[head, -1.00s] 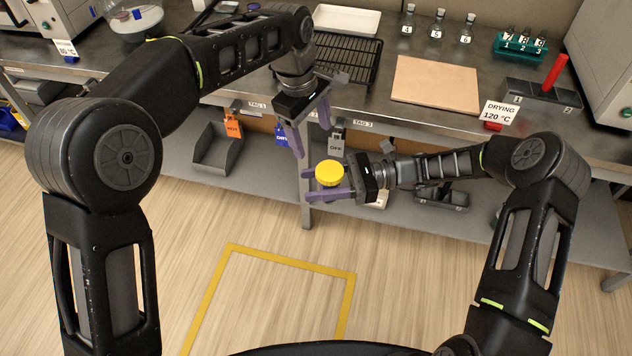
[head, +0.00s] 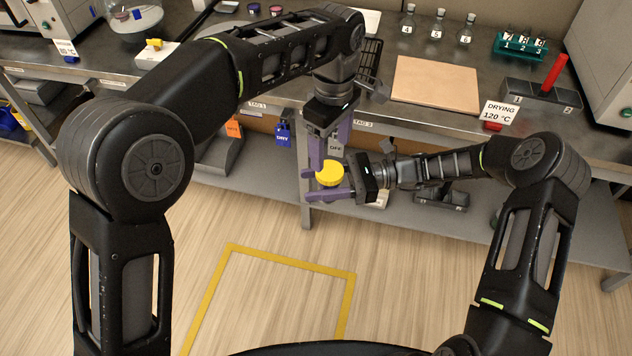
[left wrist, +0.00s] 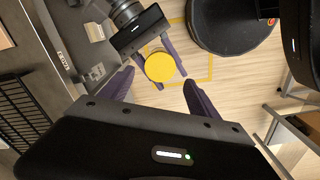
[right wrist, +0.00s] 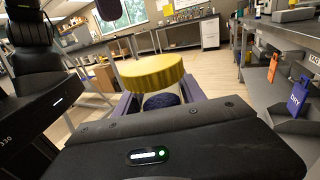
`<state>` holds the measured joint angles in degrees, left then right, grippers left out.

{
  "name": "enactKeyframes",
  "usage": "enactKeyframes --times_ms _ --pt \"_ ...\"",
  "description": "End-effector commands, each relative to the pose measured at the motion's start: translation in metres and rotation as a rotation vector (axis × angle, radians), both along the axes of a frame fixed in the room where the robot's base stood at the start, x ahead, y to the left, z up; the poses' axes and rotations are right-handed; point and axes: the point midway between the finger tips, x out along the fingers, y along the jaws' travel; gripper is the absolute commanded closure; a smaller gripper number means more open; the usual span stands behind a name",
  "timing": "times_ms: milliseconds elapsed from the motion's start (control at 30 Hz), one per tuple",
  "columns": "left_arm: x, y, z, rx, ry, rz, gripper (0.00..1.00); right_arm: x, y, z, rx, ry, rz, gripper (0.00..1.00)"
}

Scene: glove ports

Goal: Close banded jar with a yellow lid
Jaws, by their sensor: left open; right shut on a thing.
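The jar with the yellow lid (head: 329,174) is held in front of the bench, off the floor. The lid sits on top of the jar, and I cannot tell whether it is tight. My right gripper (head: 312,184) is shut on the jar body (right wrist: 162,101), which shows dark below the lid in the right wrist view. My left gripper (head: 328,160) is open, pointing down just above the lid. In the left wrist view the lid (left wrist: 160,67) lies beyond and between the spread fingers, apart from them. The jar's bands are not clearly visible.
The steel bench edge (head: 400,118) runs behind both grippers, with hanging tags such as the blue DRY tag (head: 283,134) close by. A tan board (head: 436,84) and a black rack (head: 369,62) lie on the bench. The floor below is clear, with a yellow outline (head: 290,257).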

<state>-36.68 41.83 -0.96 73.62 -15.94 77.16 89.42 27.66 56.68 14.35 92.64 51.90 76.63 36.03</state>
Motion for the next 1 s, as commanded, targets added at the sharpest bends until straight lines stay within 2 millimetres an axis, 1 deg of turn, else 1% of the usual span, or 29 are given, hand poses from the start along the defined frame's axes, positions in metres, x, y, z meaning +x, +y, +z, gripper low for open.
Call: enactKeyframes --times_ms 200,300,400,533,767,867,1000 --pt "-0.001 0.001 -0.033 0.001 0.004 0.001 0.29 0.0 0.0 0.0 0.001 0.0 0.0 1.0" --pt "-0.001 0.0 -0.046 0.001 0.004 0.001 0.29 0.0 0.0 0.0 0.001 0.0 0.0 1.0" --pt "-0.001 0.0 -0.055 0.001 0.002 0.0 0.29 0.0 0.0 0.0 0.001 0.0 0.0 1.0" --pt "0.0 0.0 -0.061 -0.001 0.001 0.0 0.29 0.0 0.0 0.0 0.001 0.0 0.0 1.0" --pt "0.0 0.0 -0.061 -0.001 0.001 0.0 0.29 0.0 0.0 0.0 0.001 0.0 0.0 1.0" --pt "0.0 0.0 -0.061 -0.001 0.001 0.0 0.36 0.0 0.0 0.0 0.001 0.0 0.0 1.0" --pt "0.0 0.0 -0.061 -0.001 0.001 0.0 0.47 0.0 0.0 0.0 0.001 0.0 0.0 1.0"
